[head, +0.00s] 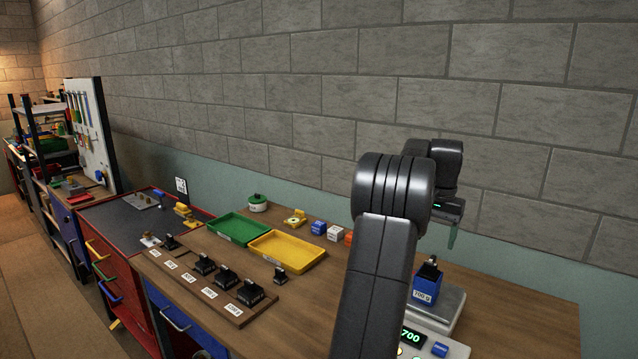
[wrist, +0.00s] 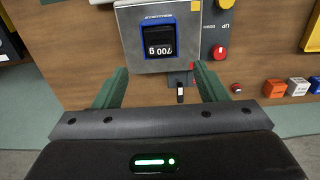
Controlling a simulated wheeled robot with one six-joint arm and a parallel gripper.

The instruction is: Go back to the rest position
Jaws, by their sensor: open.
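My gripper (wrist: 160,68) is open and empty, its two green fingers apart in the wrist view. In the head view my gripper (head: 454,236) hangs above the back of the scale, clear of the load. The scale (head: 452,309) has a steel plate; its green display (head: 411,336) reads 700. In the wrist view the blue box (wrist: 145,42) lies beyond the fingertips. My arm hides part of the bench.
A green tray (head: 238,229) and a yellow tray (head: 287,251) lie on the bench. A wooden rack (head: 190,287) holds several black weights. A lone black weight (head: 280,275) stands beside it. Small cubes (head: 319,228) sit near the wall. The bench right of the scale is clear.

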